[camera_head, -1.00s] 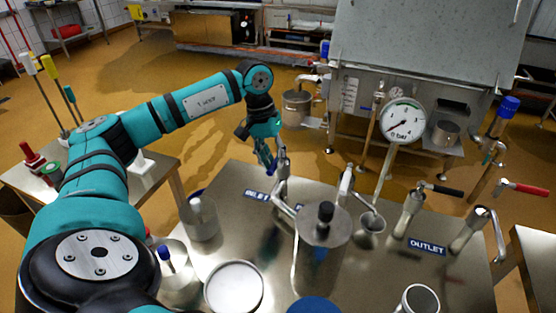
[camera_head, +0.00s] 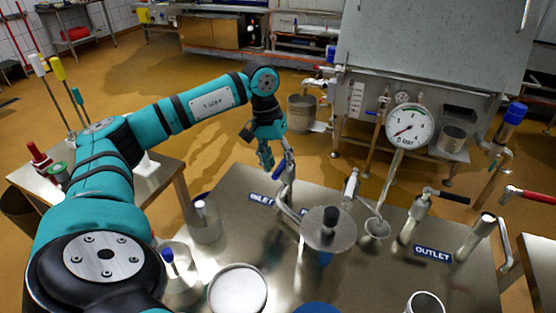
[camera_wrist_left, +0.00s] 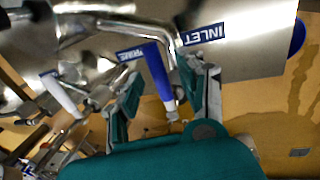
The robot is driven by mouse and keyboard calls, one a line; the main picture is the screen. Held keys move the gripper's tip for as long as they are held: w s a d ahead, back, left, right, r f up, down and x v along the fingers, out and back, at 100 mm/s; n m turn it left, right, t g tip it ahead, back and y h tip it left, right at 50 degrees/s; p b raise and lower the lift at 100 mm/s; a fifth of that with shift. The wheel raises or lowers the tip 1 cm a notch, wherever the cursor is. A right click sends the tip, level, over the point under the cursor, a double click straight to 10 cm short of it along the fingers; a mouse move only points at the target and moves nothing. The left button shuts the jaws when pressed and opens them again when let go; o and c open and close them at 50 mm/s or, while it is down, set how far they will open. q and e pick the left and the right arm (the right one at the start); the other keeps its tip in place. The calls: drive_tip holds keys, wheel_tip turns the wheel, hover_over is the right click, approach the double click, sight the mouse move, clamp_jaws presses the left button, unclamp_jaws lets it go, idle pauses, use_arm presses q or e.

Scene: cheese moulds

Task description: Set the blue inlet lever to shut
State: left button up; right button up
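The blue inlet lever (camera_wrist_left: 156,72) lies between the two fingers of my left gripper (camera_wrist_left: 162,76) in the left wrist view. The fingers stand apart on either side of it, with a gap at least on the right side. In the head view my left gripper (camera_head: 267,158) hangs at the far left corner of the steel table, beside the inlet pipe (camera_head: 289,162). The lever is mostly hidden there by the gripper and pipe. The INLET label (camera_wrist_left: 204,35) is next to the pipe. My right gripper is not in view.
A white-topped pot (camera_head: 238,290) stands at the front. Open floor lies beyond the left corner.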

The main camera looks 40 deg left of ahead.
use_arm(q)
wheel_tip(320, 180, up, 12)
drive_tip(key=a, duration=0.2)
drive_tip(key=shift+s+a+f, duration=0.15)
drive_tip(key=shift+s+f, duration=0.05)
drive_tip(key=shift+s, duration=0.2)
